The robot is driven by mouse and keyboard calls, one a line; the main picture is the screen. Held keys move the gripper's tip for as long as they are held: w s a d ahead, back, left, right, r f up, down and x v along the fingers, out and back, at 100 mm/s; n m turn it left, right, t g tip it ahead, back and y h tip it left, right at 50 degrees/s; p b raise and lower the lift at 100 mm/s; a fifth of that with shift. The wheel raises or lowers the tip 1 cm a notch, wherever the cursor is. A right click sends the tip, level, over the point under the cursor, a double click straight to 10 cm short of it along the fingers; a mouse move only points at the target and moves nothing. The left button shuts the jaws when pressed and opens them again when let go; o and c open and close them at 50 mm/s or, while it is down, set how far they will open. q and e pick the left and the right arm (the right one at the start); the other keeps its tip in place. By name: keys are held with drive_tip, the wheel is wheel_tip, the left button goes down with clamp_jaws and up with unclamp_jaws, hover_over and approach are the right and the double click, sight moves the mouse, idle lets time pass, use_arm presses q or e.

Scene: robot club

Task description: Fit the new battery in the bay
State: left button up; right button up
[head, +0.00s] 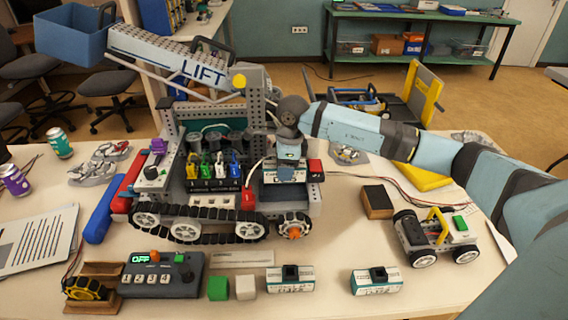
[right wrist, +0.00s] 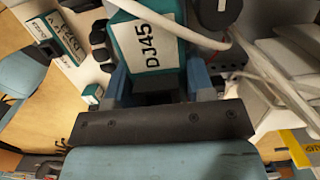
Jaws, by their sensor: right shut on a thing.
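My right gripper (head: 290,150) reaches down over the right side of the tracked lift robot (head: 205,205). It is shut on a teal battery with a white label (head: 284,174). In the right wrist view the label of this battery (right wrist: 150,45) reads DJ45, and the fingers lie on both its sides. The battery is at the bay (head: 285,196) of the lift robot; I cannot tell how deep it sits. Two similar batteries, a left one (head: 290,281) and a right one (head: 376,281), lie on the table in front. My left gripper is not in view.
A white cable (right wrist: 190,35) runs close beside the held battery. A small wheeled car (head: 435,236) stands to the right. The lift boom (head: 170,55) rises behind.

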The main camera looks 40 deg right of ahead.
wheel_tip(320, 180, down, 2)
drive_tip(key=shift+f+b, duration=0.1)
drive_tip(key=shift+b, duration=0.35)
drive_tip(key=shift+f+b, duration=0.1)
drive_tip(key=shift+b, duration=0.25)
idle(0.7)
drive_tip(key=shift+f+b, duration=0.5)
drive_tip(key=shift+f, duration=0.15)
idle(0.8)
drive_tip(key=shift+s+a+f+b, duration=0.1)
drive_tip(key=shift+f+b, duration=0.55)
drive_tip(key=shift+f, duration=0.1)
idle(1.1)
